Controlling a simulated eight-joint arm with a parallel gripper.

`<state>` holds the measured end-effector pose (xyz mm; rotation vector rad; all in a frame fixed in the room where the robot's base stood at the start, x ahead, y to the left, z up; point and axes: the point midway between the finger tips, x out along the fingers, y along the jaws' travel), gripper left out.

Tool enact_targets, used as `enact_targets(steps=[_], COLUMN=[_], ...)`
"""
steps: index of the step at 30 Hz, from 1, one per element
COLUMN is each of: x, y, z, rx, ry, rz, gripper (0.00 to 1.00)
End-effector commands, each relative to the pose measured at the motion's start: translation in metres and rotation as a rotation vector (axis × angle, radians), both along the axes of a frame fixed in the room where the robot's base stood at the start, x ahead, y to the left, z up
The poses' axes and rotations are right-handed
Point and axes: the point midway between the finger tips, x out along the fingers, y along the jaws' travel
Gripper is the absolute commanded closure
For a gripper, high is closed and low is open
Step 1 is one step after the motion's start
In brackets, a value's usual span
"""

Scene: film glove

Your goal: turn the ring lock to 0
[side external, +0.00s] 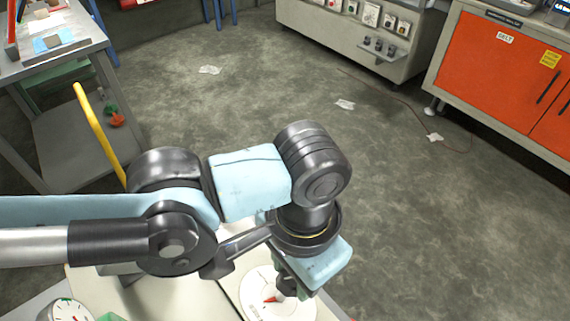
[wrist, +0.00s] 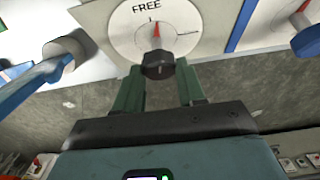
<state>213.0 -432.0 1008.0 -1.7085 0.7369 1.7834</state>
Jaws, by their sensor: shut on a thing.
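The ring lock is a round white dial (wrist: 185,22) with a dark knob (wrist: 158,65) and a red pointer (wrist: 156,30). In the wrist view the pointer points up, toward the picture's top, beside the printed word FREE. I cannot make out a 0 mark. My gripper (wrist: 158,68) has its two green fingers on either side of the knob, shut on it. In the side external view the dial (side external: 258,281) is at the bottom, with my gripper (side external: 287,284) over it, partly hiding the knob.
In the wrist view a blue-handled part with a grey round end (wrist: 68,48) is at the left, and another red-pointer dial (wrist: 284,16) is at the right. In the side external view a gauge (side external: 70,312) is at lower left. An orange cabinet (side external: 490,70) stands at the far right.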

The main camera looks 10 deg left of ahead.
Motion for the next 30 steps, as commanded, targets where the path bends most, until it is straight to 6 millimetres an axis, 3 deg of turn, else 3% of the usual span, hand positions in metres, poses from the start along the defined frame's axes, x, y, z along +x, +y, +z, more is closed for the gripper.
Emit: enact_targets(steps=[4,5,9,20,30], x=[0.0,0.0,0.0,0.0,0.002], y=[0.0,0.0,0.0,0.0,-0.001], z=[0.001,0.001,0.0,0.004,0.057], rx=[-0.001,-0.001,-0.001,-0.001,-0.001], ry=[0.001,0.001,0.001,0.002,0.002], rz=[-0.002,-0.002,-0.003,-0.003,-0.003], gripper=[0.91,0.56,0.35,0.35,0.35])
